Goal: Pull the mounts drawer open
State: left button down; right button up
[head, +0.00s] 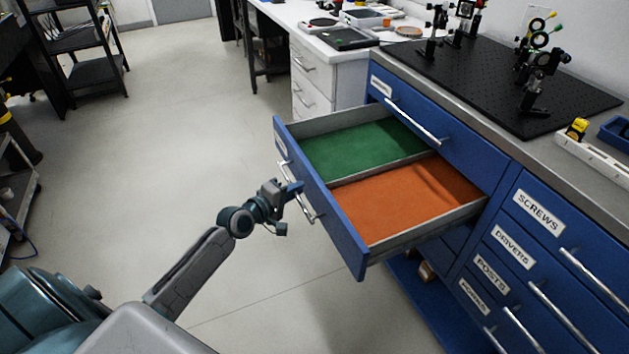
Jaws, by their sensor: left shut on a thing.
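A blue drawer (345,237) stands pulled well out of the cabinet in the head view. Its inside shows an empty green section (362,146) at the back and an empty orange section (405,197) at the front, with a divider between them. The label on its front is too oblique to read. My left gripper (296,190) is at the silver bar handle (308,205) on the drawer front and is shut on it. The fingertips partly cover the handle. My right gripper is not in view.
A closed drawer (440,125) sits above the open one. Labelled closed drawers, including SCREWS (538,212), are at the right. A black optical breadboard (500,85) with mounts lies on the bench top. Clear floor (190,130) lies left of the drawer.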

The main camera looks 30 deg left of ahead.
pick_arm(q)
jog(key=shift+s+a, duration=0.6)
jog(key=shift+s, duration=0.15)
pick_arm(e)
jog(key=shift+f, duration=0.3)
pick_arm(q)
jog(key=c, duration=1.5)
grip_release()
